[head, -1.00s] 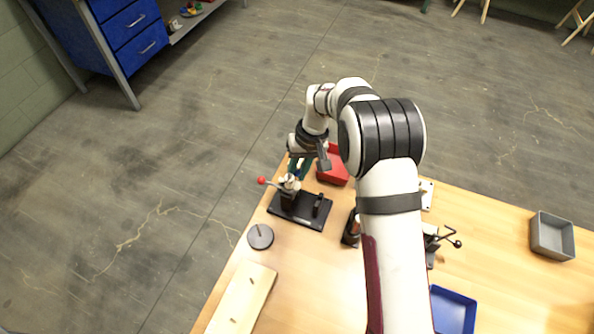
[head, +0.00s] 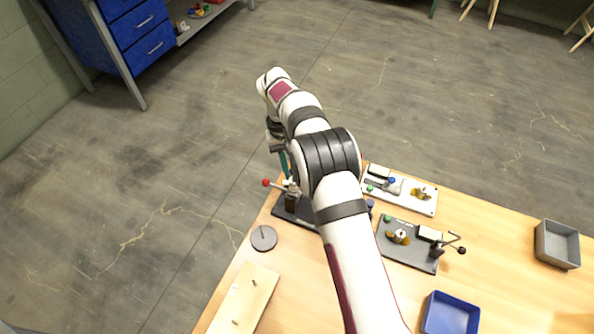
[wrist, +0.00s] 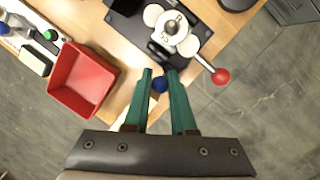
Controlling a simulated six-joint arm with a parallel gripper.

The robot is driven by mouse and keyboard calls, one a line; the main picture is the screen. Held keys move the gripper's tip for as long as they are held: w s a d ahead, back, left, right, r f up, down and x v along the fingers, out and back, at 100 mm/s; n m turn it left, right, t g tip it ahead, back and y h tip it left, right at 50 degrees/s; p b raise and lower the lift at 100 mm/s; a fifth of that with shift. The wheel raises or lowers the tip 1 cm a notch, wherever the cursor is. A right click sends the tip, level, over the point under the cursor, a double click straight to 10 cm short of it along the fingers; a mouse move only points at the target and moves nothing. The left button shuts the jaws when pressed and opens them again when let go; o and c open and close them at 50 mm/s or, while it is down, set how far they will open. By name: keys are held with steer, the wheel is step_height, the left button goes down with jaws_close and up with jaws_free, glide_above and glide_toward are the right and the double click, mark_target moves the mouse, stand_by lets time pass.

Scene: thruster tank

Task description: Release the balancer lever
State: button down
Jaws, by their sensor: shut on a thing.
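My gripper (wrist: 161,76) has two green fingers, closed around a small blue knob (wrist: 160,85). In the head view my gripper (head: 284,168) is at the table's far left corner, beside a black-based device (head: 290,208). In the wrist view this device (wrist: 147,27) carries pale round discs and a round top. A lever with a red ball (wrist: 220,76) sticks out from it, apart from my fingers; the red ball also shows in the head view (head: 266,183). I cannot tell which lever is the balancer lever. My arm hides part of the device in the head view.
A red tray (wrist: 103,64) lies left of my fingers in the wrist view. A white board (head: 412,202) and a dark board with a clamp (head: 400,252) stand right of my arm. A grey disc (head: 263,238), blue tray (head: 448,322) and grey tray (head: 545,258) are on the table.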

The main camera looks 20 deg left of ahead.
steer(key=shift+a+h, duration=0.3)
steer(key=shift+h, duration=0.3)
steer(key=shift+a, duration=0.1)
steer(key=c, duration=0.7)
jaws_free()
steer(key=shift+c, duration=0.2)
steer(key=shift+r, duration=0.1)
steer(key=shift+r, duration=0.4)
steer(key=r, duration=0.3)
steer(key=shift+d+r, duration=0.25)
steer(key=shift+r, duration=0.05)
steer(key=w+d+r, duration=0.1)
steer(key=d+r, duration=0.5)
steer(key=d, duration=0.5)
steer(key=shift+w+r, duration=0.2)
steer(key=shift+r, duration=0.05)
